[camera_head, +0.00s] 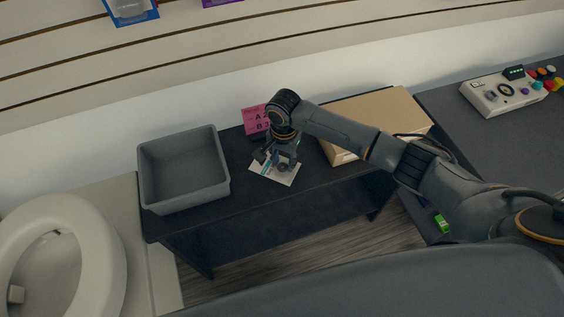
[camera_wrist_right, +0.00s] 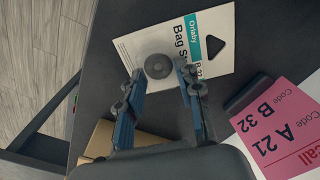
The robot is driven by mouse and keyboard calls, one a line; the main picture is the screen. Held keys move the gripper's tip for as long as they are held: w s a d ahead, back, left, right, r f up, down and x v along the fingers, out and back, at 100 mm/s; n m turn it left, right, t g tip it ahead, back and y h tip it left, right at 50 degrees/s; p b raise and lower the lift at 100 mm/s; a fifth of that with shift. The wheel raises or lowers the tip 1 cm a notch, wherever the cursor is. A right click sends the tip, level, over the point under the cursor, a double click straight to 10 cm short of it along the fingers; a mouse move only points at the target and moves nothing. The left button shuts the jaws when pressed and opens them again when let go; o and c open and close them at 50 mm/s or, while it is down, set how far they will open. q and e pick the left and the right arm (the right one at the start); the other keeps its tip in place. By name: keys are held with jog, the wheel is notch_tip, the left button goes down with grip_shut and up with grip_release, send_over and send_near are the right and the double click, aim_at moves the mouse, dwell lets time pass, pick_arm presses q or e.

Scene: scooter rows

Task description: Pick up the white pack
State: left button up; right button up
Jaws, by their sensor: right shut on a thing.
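The white pack (camera_head: 286,179) lies on the black bench, partly hidden under my right gripper (camera_head: 278,164) in the head view. In the right wrist view the white pack (camera_wrist_right: 140,45) shows a teal stripe, the printed words "Ortaby" and "Bag", a dark triangular hole and a round grey piece on its face. My right gripper (camera_wrist_right: 160,75) is shut on the pack at this grey piece, with a finger on each side of it. The pack still looks flat against the bench top. My left gripper is not in view.
A pink card (camera_head: 254,120) stands just behind the pack. A grey bin (camera_head: 188,198) is to the left on the black bench (camera_head: 232,207), and a cardboard box (camera_head: 385,110) is to the right. A white toilet seat (camera_head: 105,235) is far left; a button panel (camera_head: 490,97) is far right.

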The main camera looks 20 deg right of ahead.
jog(key=shift+r, duration=0.6)
jog(key=s+a+r, duration=0.3)
jog(key=s+r, duration=0.8)
jog(key=s, duration=0.2)
jog(key=shift+s+a+r, duration=0.25)
jog(key=shift+a+r, duration=0.15)
